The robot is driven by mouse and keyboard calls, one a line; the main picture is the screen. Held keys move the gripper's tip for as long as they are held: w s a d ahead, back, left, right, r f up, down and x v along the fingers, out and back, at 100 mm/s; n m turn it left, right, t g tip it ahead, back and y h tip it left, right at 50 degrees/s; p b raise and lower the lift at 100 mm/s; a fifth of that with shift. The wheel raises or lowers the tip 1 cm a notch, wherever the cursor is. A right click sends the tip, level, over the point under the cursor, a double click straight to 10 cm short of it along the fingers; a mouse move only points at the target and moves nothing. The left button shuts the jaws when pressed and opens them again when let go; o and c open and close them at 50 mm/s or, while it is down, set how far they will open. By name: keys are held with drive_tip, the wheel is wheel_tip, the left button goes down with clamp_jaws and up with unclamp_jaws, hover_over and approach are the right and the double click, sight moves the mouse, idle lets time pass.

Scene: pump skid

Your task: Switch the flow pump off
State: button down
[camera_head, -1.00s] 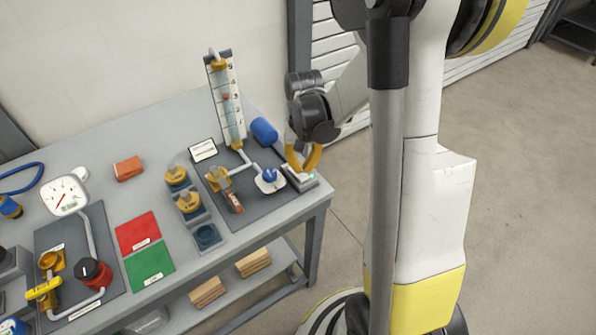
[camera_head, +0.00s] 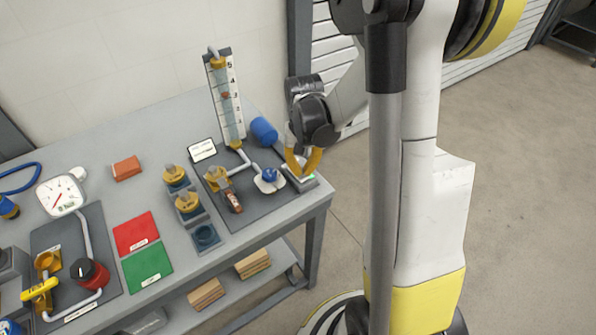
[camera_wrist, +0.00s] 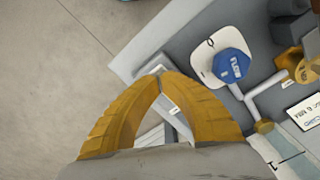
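My gripper (camera_head: 303,174) is directly over the box, pointing down. In the wrist view its yellow fingers (camera_wrist: 161,77) curve together and their tips meet, with nothing seen held. I cannot tell whether the tips touch the box. The blue FLOW knob (camera_wrist: 231,66) is on a white plate to the right of my fingers there; it also shows in the head view (camera_head: 269,175).
The flow tube (camera_head: 226,95) with a red float stands behind. A blue cylinder (camera_head: 264,131), yellow-topped parts (camera_head: 188,204), and red (camera_head: 136,232) and green (camera_head: 147,265) mats occupy the bench. The floor to the right is open.

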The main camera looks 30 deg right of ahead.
sight(302, 176)
drive_tip(key=shift+f+b, duration=0.7)
drive_tip(key=shift+f, duration=0.15)
idle(0.3)
drive_tip(key=shift+r+p, duration=2.5)
drive_tip(key=shift+r, duration=1.05)
drive_tip(key=shift+a+r, duration=0.15)
drive_tip(key=shift+r, duration=0.05)
drive_tip(key=s+a+r+n+t+b, duration=0.3)
drive_tip(key=s+a+r+n+t, duration=0.2)
drive_tip(key=s+a+r, duration=0.5)
drive_tip(key=a+r+t, duration=0.2)
drive_tip(key=a, duration=0.1)
drive_tip(key=shift+s+n, duration=0.3)
drive_tip(key=shift+s, duration=0.1)
